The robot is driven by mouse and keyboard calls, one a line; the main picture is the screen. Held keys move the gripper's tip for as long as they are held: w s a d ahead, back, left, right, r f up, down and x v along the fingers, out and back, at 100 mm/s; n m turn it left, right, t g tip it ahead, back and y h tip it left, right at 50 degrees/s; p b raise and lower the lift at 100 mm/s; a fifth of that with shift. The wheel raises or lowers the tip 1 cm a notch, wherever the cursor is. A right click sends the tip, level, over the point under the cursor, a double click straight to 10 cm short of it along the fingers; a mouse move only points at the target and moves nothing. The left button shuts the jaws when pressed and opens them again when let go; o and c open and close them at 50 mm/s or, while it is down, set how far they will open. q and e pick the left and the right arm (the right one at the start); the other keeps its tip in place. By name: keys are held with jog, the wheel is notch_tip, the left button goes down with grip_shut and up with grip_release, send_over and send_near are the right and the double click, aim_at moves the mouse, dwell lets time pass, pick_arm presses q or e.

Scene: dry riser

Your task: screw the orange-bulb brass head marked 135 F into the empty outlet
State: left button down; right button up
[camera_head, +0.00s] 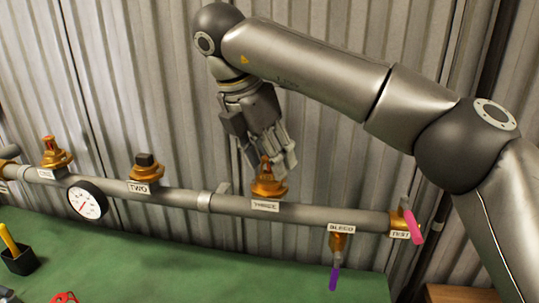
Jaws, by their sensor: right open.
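A brass head with an orange bulb (268,185) sits upright on the pipe at the outlet labelled THREE (265,206). Any 135 F marking on it is too small to read. My right gripper (268,165) points down over this head. Its fingers are open, on either side of the bulb, and partly hide it; I cannot tell whether they touch it. The outlet labelled ONE holds a brass head with a red bulb (51,152). The outlet labelled TWO holds a brass fitting with a black top (146,168). My left gripper is not in view.
The grey pipe (310,213) runs across the view before a corrugated metal wall (340,150). A dial gauge (87,200) hangs from it. A purple-handled bleed valve (335,275) and a pink-handled test valve (412,226) are at right. The green bench (210,262) is mostly clear.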

jog(key=shift+f+n+t+y+b, duration=0.25)
jog(key=shift+n+b, duration=0.3)
jog(key=shift+n, duration=0.65)
jog(key=shift+r+n+t+y, duration=0.1)
jog(key=shift+n+t+y, duration=0.15)
jog(key=shift+n, duration=0.45)
jog(key=n+y, duration=0.1)
jog(key=n, duration=0.1)
jog(key=n+y, duration=0.1)
jog(key=n, duration=0.2)
jog(key=shift+a+r+t+b, duration=0.1)
jog(key=shift+t+b, duration=0.2)
jog(key=shift+n+y, duration=0.4)
jog(key=shift+n, duration=0.7)
jog(key=shift+n+y+p, duration=0.3)
jog(key=shift+n, duration=0.4)
jog(key=n+y+p, duration=0.1)
jog(key=n, duration=0.3)
jog(key=shift+r+g+p, duration=0.1)
jog(key=shift+g+p, duration=0.25)
jog(key=shift+g, duration=0.05)
jog(key=shift+n+y, duration=0.3)
jog(key=shift+n, duration=0.2)
jog(key=shift+a, duration=0.1)
